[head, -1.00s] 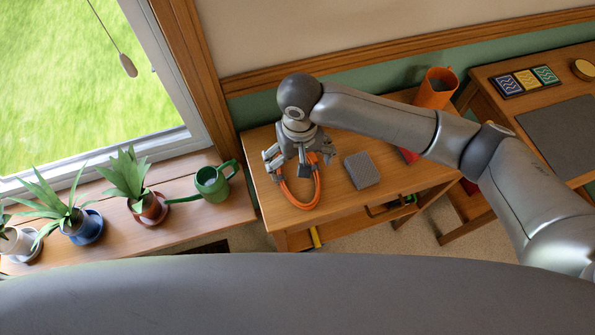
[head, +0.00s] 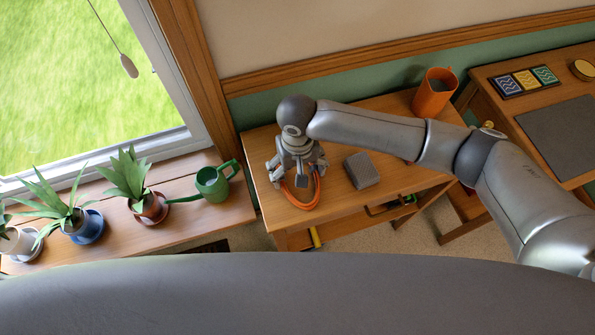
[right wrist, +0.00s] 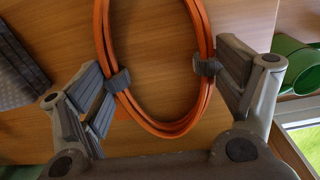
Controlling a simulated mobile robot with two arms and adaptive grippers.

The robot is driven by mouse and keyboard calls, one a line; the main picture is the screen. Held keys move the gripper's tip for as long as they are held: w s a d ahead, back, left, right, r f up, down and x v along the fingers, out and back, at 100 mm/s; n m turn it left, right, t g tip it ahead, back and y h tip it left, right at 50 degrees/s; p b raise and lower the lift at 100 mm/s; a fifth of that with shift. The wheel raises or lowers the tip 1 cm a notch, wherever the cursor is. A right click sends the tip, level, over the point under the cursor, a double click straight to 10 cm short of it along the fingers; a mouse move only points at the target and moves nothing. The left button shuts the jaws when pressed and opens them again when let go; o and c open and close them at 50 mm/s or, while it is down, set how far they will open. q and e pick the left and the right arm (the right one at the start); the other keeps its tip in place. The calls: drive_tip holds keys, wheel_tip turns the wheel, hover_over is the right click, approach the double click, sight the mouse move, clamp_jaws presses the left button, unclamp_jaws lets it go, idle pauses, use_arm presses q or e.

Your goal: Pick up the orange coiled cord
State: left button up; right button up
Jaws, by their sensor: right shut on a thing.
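The orange coiled cord (head: 303,204) lies at the left end of the wooden table, partly hidden under my right gripper (head: 298,178). My left gripper is not in view.
A grey ribbed block (head: 361,170) lies on the table (head: 336,211) right of the cord. An orange cylindrical container (head: 433,93) stands at the back right. A green watering can (head: 213,183) and potted plants (head: 148,207) stand on the sill at left.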

drive_tip(key=shift+r, duration=0.15)
drive_tip(key=shift+r, duration=0.6)
drive_tip(key=s+d+r, duration=0.2)
drive_tip(key=s+r, duration=0.2)
drive_tip(key=s+d+r, duration=0.2)
drive_tip(key=s+r, duration=0.1)
drive_tip(key=s, duration=0.1)
drive_tip(key=s+d+r, duration=0.2)
drive_tip(key=s+r, duration=0.2)
drive_tip(key=shift+s+d+r, duration=0.1)
drive_tip(key=shift+s+r, duration=0.2)
drive_tip(key=shift+w, duration=0.1)
